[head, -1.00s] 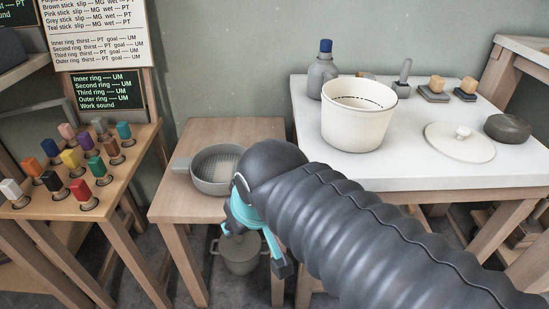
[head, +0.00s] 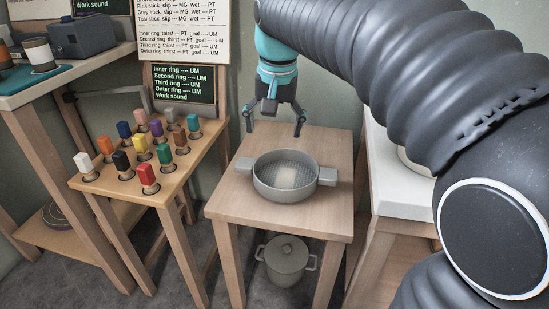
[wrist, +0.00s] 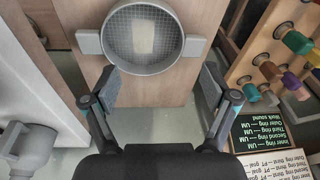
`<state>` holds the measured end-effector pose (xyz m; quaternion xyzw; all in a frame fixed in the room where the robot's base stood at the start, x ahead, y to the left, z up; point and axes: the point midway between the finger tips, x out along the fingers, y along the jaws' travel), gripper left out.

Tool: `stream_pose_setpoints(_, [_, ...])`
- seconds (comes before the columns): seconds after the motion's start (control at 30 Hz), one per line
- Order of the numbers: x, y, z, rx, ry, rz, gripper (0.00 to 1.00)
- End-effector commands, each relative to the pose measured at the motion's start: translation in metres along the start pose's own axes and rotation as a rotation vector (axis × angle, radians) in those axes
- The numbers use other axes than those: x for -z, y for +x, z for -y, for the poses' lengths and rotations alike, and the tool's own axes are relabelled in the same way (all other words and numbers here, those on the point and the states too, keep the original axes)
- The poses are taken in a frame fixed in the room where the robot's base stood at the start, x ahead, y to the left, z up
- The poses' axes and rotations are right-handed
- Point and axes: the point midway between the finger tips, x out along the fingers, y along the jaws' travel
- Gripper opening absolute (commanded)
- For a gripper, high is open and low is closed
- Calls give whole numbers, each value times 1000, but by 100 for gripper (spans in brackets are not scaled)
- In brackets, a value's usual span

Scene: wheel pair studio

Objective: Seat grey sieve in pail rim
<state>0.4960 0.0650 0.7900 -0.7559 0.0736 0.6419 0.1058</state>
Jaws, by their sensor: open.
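The grey sieve (head: 285,178) is a round, mesh-bottomed pan with two flat side handles. It lies upright on a small wooden table, and it also shows at the top of the wrist view (wrist: 143,68). My gripper (head: 273,128) is open and empty, above the far edge of the table and behind the sieve in the head view. In the wrist view its two fingers (wrist: 158,84) are spread wide, apart from the sieve. A cream pail (head: 409,161) on the white table is nearly all hidden behind my arm; its rim is not visible.
The small wooden table (head: 225,205) has bare top around the sieve. A lidded grey pot (head: 287,258) stands beneath it. A wooden rack (head: 188,160) of coloured sticks stands at left. The white table (head: 385,195) is on the right. Boards (head: 184,84) stand behind.

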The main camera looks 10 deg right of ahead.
Motion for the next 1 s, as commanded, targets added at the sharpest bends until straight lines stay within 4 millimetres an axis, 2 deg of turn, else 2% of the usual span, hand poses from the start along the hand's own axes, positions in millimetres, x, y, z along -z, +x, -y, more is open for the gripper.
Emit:
stream_pose_setpoints(0.03, [14,8,12,-8,15,24,86])
stream_pose_setpoints(0.2, [48,21,45,-38,73,89,86])
stream_pose_setpoints(0.4, [70,35,71,-67,118,136,86])
stream_pose_setpoints(0.63, [75,50,78,-77,134,152,86])
stream_pose_setpoints(1.0, [65,111,73,-77,134,151,86])
